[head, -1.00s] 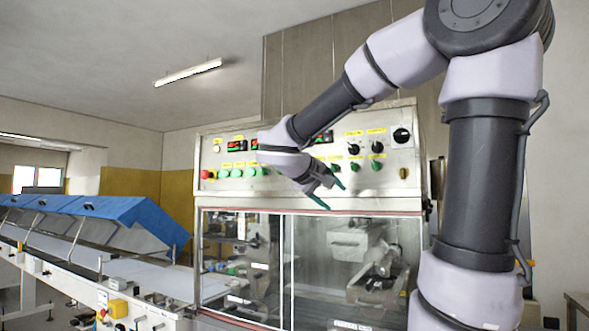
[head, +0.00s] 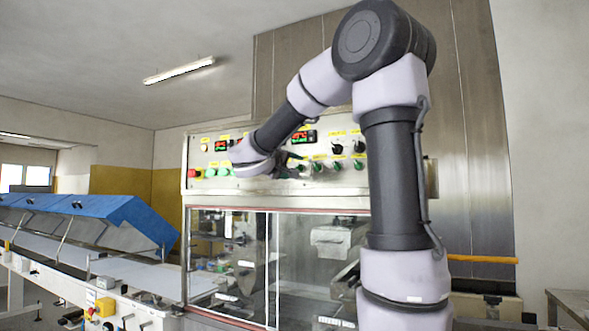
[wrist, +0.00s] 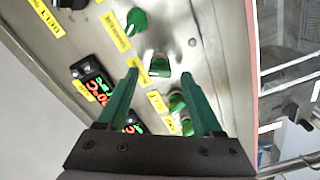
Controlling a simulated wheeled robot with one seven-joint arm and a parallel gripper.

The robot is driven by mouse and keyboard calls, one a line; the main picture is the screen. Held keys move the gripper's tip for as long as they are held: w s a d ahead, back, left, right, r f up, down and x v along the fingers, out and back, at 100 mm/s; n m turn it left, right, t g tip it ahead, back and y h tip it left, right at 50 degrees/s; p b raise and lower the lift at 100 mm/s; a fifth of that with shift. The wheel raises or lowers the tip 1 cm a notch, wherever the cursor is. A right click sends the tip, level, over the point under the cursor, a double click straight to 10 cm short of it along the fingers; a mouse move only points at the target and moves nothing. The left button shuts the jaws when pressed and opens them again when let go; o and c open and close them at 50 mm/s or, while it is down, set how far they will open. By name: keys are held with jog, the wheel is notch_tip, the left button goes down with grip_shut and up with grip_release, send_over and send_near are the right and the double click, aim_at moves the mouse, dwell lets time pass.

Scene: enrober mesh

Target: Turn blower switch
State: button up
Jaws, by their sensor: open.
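The control panel (head: 240,184) of the steel machine carries a row of green switches; one green switch (wrist: 160,66) lies between my fingertips in the wrist view. Another green switch (wrist: 137,20) sits beyond it, and more green controls (wrist: 178,101) are nearer my palm. Yellow labels sit beside them; I cannot read which one marks the blower. My gripper (head: 294,168) is at the panel's lower row in the head view, partly hidden by my wrist. In the wrist view my gripper (wrist: 159,72) is open, its green fingers on either side of the switch; contact cannot be told.
Black knobs (head: 359,147) and red digital displays (head: 304,136) sit above the lower row. A red button (head: 193,173) and green buttons (head: 223,172) are at the left. Glass doors (head: 228,262) lie below the panel. A conveyor with blue covers (head: 105,215) stands left.

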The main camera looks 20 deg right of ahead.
jog(key=shift+w+d, duration=0.45)
jog(key=shift+d, duration=0.1)
grip_shut()
jog(key=shift+n, duration=0.3)
jog(key=n, duration=1.1)
jog(key=shift+f, duration=0.2)
jog(key=shift+n, duration=0.3)
